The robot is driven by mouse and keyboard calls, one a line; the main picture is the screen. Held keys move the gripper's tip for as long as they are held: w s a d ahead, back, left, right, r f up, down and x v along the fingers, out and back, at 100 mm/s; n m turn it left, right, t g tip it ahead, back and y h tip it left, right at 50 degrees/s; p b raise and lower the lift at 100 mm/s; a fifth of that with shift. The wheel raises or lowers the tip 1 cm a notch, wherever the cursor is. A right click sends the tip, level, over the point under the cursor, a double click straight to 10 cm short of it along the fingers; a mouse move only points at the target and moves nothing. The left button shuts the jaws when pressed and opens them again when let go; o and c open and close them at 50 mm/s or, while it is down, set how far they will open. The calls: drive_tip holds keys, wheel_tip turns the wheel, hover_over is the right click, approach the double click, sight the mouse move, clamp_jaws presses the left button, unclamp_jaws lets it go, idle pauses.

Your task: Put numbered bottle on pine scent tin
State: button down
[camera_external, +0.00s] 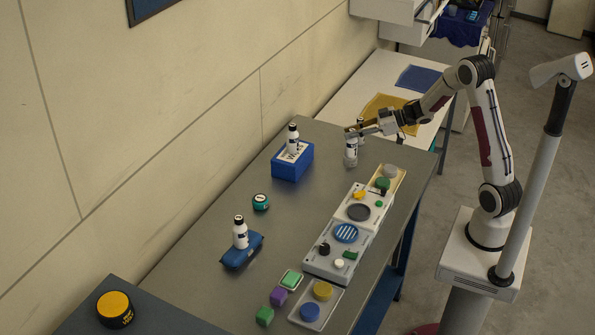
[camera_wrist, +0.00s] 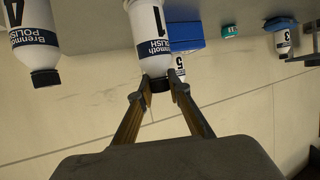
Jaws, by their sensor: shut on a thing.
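My gripper (camera_external: 352,130) is shut on the black cap of a white bottle marked 1 (camera_external: 351,158). The wrist view, upside down, shows the fingertips (camera_wrist: 155,83) around the cap of bottle 1 (camera_wrist: 148,30). The bottle is upright; I cannot tell whether its base touches the table. Bottle 4 (camera_wrist: 35,40) stands beside it, mostly hidden behind my gripper in the external view. Bottle 5 (camera_external: 292,145) stands on a blue box (camera_external: 292,169). Bottle 3 (camera_external: 240,238) stands on a dark blue pouch (camera_external: 240,252). A small teal-green tin (camera_external: 260,202), perhaps the pine scent one, sits between them.
A grey organiser (camera_external: 325,262) with discs and small pieces runs along the table's right edge. Purple (camera_external: 278,296) and green (camera_external: 265,316) blocks lie near the front. A yellow-topped black tin (camera_external: 115,308) sits front left. The table around the teal tin is clear.

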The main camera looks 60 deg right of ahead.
drive_tip(key=shift+f, duration=0.1)
drive_tip(key=c, duration=1.9)
unclamp_jaws()
drive_tip(key=shift+s+d+r, duration=0.1)
drive_tip(key=shift+s+r, duration=0.05)
drive_tip(key=shift+r, duration=0.1)
drive_tip(key=v, duration=1.1)
drive_tip(key=shift+s+d, duration=0.15)
drive_tip(key=shift+s, duration=0.1)
drive_tip(key=shift+r, duration=0.1)
